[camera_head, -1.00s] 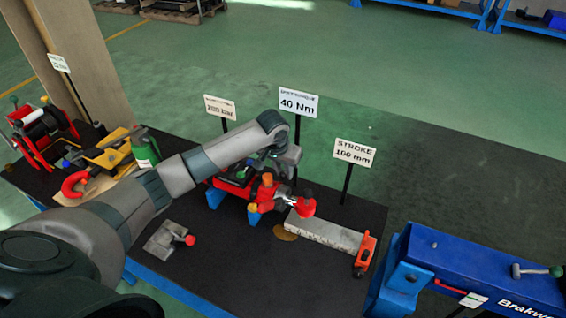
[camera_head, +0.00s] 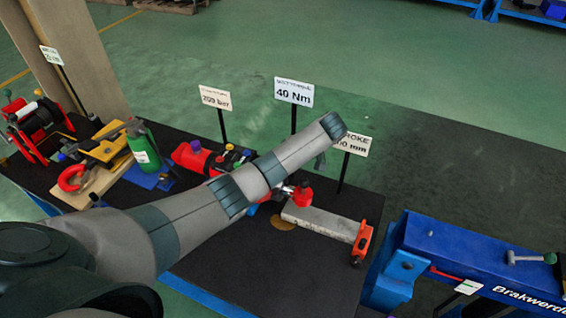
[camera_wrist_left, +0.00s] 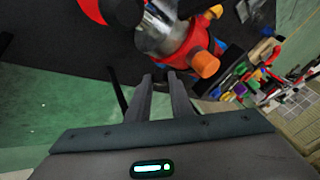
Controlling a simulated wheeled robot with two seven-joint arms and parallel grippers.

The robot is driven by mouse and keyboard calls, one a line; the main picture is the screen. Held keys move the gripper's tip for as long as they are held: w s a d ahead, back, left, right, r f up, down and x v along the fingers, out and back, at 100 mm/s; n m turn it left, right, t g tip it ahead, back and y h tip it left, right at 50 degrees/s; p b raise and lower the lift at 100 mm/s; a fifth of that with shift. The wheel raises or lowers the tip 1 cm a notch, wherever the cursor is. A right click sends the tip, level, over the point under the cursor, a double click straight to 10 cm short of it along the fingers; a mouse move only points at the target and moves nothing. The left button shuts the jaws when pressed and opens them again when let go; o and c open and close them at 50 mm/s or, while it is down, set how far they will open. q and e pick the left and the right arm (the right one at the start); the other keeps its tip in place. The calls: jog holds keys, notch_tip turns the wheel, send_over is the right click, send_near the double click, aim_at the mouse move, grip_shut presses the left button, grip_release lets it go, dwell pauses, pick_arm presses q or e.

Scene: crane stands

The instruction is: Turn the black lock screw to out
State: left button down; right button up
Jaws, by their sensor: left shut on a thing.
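In the left wrist view my left gripper (camera_wrist_left: 159,76) points its two fingers toward a red device (camera_wrist_left: 190,45) with a metal cylinder (camera_wrist_left: 156,28) and an orange knob (camera_wrist_left: 206,64). The fingers are shut on a small dark thing, apparently the black lock screw. It barely stands out against the black mat, so its turn position cannot be read. In the head view my left arm covers most of this device; a red knob (camera_head: 301,196) shows beyond the forearm. The left gripper is mostly hidden there. My right gripper is in neither view.
A grey bar (camera_head: 318,222) with an orange end piece (camera_head: 362,240) lies to the right on the black-topped table. A green bottle (camera_head: 141,143) and a yellow tool (camera_head: 103,147) stand left. Sign posts line the back edge, including 40 Nm (camera_head: 293,92). A blue beam (camera_head: 470,258) stands right.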

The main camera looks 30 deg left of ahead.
pick_arm(q)
jog(key=shift+w+n+g+y+b, duration=0.15)
jog(key=shift+n+g+y+b, duration=0.4)
jog(key=shift+n, duration=0.45)
jog(key=c, duration=1.6)
grip_release()
